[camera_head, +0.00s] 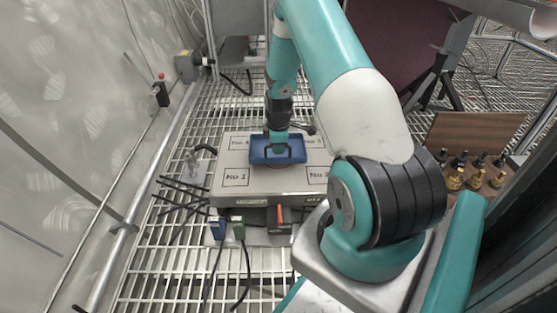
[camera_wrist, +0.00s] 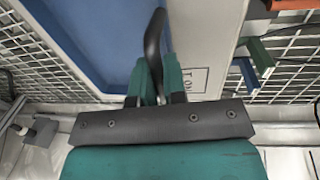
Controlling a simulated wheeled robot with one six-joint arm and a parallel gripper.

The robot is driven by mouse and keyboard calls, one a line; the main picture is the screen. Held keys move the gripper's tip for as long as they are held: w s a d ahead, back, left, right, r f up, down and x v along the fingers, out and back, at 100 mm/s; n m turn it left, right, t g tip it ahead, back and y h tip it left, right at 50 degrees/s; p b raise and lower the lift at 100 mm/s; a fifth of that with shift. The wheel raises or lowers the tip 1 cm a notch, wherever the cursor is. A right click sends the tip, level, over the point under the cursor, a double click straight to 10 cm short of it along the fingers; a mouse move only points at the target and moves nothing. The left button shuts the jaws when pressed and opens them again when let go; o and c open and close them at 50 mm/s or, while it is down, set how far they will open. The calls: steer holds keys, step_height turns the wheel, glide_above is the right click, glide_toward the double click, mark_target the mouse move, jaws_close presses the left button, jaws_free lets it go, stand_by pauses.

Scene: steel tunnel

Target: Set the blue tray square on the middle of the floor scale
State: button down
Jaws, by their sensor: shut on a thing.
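The blue tray (camera_head: 290,158) is over the middle of the floor scale (camera_head: 240,190), between the corner labels No 1 to No 4. I cannot tell whether it rests on the plate or hangs just above it. Its edges look roughly parallel to the scale's edges. My gripper (camera_head: 277,146) is shut on the tray's dark handle. In the wrist view, the gripper fingers (camera_wrist: 158,82) close around the dark handle (camera_wrist: 154,40). The blue tray (camera_wrist: 85,35) fills the upper left there, and the pale scale plate (camera_wrist: 205,45) shows to its right.
Cables and small connectors (camera_head: 238,228) lie at the scale's front edge, with an orange-handled item (camera_head: 280,215). Black rods (camera_head: 182,188) stick out at its left. A brown board with brass fittings (camera_head: 475,178) stands at right. Metal grating (camera_head: 165,255) surrounds the scale.

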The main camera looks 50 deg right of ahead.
mark_target(278, 162)
step_height(278, 162, down, 4)
steer(key=shift+b, duration=1.1)
steer(key=shift+r, duration=0.15)
steer(key=c, duration=1.2)
jaws_free()
